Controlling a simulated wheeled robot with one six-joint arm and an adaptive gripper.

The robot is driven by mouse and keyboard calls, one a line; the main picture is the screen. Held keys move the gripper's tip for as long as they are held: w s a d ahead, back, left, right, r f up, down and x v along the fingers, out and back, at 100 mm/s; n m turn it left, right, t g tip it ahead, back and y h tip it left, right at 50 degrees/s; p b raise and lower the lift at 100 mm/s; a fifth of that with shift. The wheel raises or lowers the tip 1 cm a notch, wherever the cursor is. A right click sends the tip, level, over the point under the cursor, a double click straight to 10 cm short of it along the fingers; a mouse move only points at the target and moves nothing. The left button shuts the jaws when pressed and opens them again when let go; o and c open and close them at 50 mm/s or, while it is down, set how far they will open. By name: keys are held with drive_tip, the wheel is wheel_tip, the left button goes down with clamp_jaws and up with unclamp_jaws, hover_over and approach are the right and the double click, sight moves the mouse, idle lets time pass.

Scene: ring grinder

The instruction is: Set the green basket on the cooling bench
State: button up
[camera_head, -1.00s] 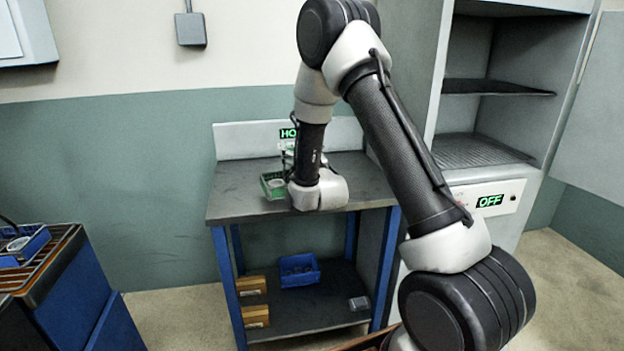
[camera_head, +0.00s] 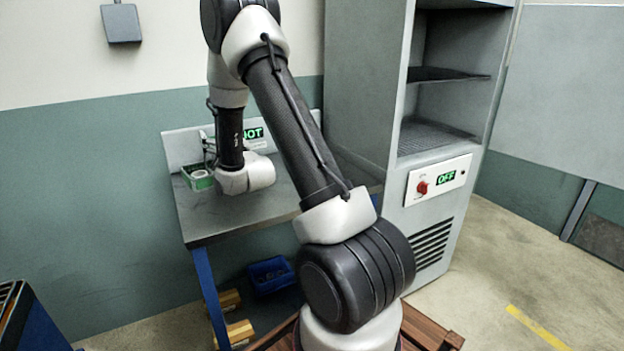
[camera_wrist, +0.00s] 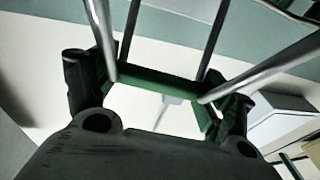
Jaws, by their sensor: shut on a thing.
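The green basket (camera_head: 199,180) is at the back left of the bench (camera_head: 222,222) in the head view, with a pale round part inside it. I cannot tell whether its underside touches the bench top. My gripper (camera_head: 210,162) is at the basket, partly hidden by my wrist. In the wrist view my gripper (camera_wrist: 158,82) is shut on the basket, whose green bar (camera_wrist: 160,84) spans between the dark fingers. Thin metal rods run up from it. The bench's raised back panel carries a green display (camera_head: 253,134), its first letter covered by my arm.
A grey cabinet (camera_head: 362,90) with open shelves and an OFF panel (camera_head: 446,178) stands right of the bench. A blue bin (camera_head: 270,274) and small boxes (camera_head: 238,333) are on the lower shelf. A blue-sided unit (camera_head: 38,325) is at lower left. Bare bench top lies in front of the basket.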

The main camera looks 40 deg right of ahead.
drive_tip(key=s+d+r+m+h, duration=0.1)
drive_tip(key=s+d+r, duration=0.1)
drive_tip(key=s+d, duration=0.5)
drive_tip(key=s+d+r+h, duration=0.1)
drive_tip(key=s+d, duration=0.1)
drive_tip(key=d, duration=0.9)
drive_tip(key=s+d+r+m+h, duration=0.1)
drive_tip(key=s+d+r, duration=0.1)
drive_tip(key=s+d, duration=0.5)
wheel_tip(320, 180, down, 10)
drive_tip(key=w+d, duration=0.2)
drive_tip(key=shift+w+d+r+g, duration=0.15)
drive_tip(key=shift+d+g, duration=0.1)
drive_tip(key=shift+g, duration=0.05)
drive_tip(key=o, duration=1.5)
